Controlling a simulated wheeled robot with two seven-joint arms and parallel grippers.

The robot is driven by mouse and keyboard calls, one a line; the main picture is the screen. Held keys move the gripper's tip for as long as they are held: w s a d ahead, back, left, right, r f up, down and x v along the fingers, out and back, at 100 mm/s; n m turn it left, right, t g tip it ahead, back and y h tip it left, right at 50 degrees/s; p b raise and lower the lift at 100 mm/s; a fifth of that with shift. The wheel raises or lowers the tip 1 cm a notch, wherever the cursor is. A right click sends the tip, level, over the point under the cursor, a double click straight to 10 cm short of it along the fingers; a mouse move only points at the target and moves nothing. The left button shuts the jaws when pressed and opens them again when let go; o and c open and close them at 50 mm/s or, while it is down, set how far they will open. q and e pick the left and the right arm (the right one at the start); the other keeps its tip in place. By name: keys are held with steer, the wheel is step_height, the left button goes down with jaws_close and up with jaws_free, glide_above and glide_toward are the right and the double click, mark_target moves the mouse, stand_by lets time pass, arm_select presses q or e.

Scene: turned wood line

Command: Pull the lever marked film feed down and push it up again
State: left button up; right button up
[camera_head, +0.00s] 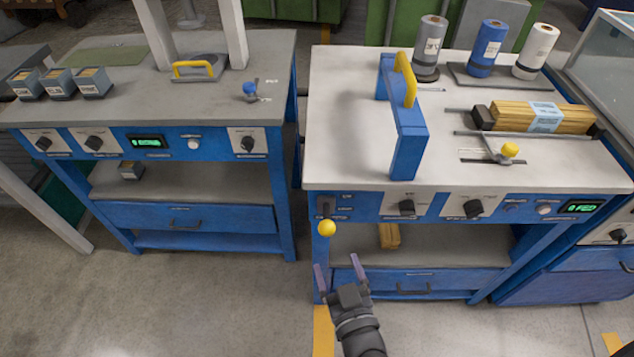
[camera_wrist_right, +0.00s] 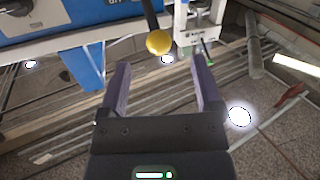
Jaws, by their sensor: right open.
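A lever with a yellow ball knob (camera_head: 327,228) hangs at the left end of the right bench's blue front panel; its label is too small to read. The knob also shows in the right wrist view (camera_wrist_right: 159,42), on a dark rod, just beyond the fingertips. My right gripper (camera_head: 338,266) is open and empty, below the knob in the head view and apart from it. Its two purple-grey fingers (camera_wrist_right: 160,66) stand wide to either side of the knob's line in the wrist view. My left gripper is not in view.
The right bench (camera_head: 340,120) carries a blue frame with a yellow handle (camera_head: 405,80), film rolls (camera_head: 487,50), a bundle of wood strips (camera_head: 540,116) and another yellow knob (camera_head: 510,150). A drawer (camera_head: 420,282) sits below the panel. Floor before the benches is clear.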

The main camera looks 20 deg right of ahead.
mark_target(324, 221)
steer(key=shift+w+d+r, duration=0.1)
steer(key=shift+w+r, duration=0.5)
steer(key=shift+r, duration=0.05)
steer(key=w+b, duration=0.2)
steer(key=w, duration=0.5)
steer(key=shift+w+f, duration=0.15)
steer(key=shift+w, duration=0.2)
steer(key=shift+w+b, duration=0.3)
steer(key=shift+w, duration=0.3)
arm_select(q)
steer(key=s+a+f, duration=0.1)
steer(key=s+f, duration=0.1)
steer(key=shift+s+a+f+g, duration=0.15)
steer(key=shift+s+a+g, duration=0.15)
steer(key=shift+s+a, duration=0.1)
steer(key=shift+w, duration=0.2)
arm_select(e)
steer(key=c, duration=0.5)
jaws_close()
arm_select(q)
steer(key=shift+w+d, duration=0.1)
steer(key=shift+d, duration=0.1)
